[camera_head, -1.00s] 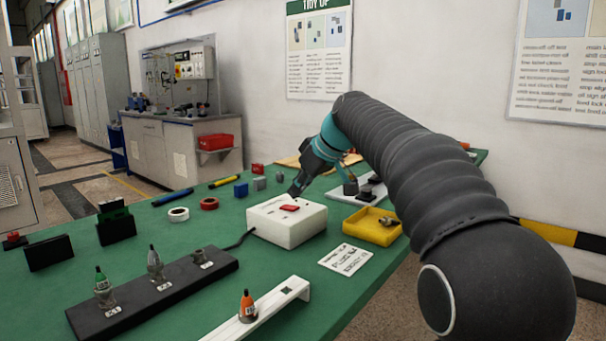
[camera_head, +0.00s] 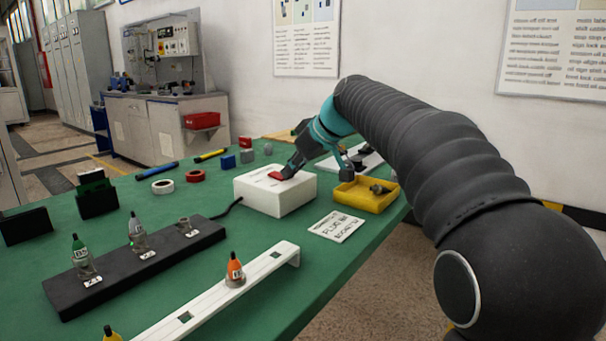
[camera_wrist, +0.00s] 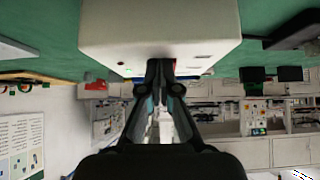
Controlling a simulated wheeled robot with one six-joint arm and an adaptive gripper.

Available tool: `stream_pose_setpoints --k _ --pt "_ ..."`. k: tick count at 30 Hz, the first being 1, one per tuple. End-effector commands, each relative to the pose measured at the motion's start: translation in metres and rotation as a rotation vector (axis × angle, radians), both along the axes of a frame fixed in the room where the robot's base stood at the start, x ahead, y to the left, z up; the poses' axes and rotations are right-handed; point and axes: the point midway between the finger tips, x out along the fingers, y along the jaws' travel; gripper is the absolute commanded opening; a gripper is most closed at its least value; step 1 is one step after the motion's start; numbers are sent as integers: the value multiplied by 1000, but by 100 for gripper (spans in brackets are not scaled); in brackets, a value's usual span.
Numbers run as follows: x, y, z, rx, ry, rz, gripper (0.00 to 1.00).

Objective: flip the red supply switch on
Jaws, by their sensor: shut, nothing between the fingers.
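The white supply box (camera_head: 275,197) stands on the green table with a black cable at its left. Its red switch (camera_head: 276,175) is on the top face. My gripper (camera_head: 283,175) is shut, with its fingertips down at the switch, touching or very close to it; they cover part of it. I cannot tell which way the switch is tilted. In the wrist view, the shut fingertips (camera_wrist: 160,64) reach the box (camera_wrist: 120,30), and only slivers of red show beside them. A small green spot shows by the grey connector (camera_head: 137,230) on the black strip.
A yellow tray (camera_head: 352,197) and a printed card (camera_head: 336,227) lie right of the box. The black strip (camera_head: 190,247) and a white bar (camera_head: 215,296) holding an orange-capped connector (camera_head: 235,268) are in front. Tape rolls and small blocks lie behind left.

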Motion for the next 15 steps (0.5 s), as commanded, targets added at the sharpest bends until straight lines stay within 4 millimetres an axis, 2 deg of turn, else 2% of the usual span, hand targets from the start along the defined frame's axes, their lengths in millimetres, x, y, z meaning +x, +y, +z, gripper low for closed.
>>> stream_pose_setpoints --k 3,15 --pt "-1 4 3 0 0 6 0" --pt "0 1 16 -1 1 1 0"
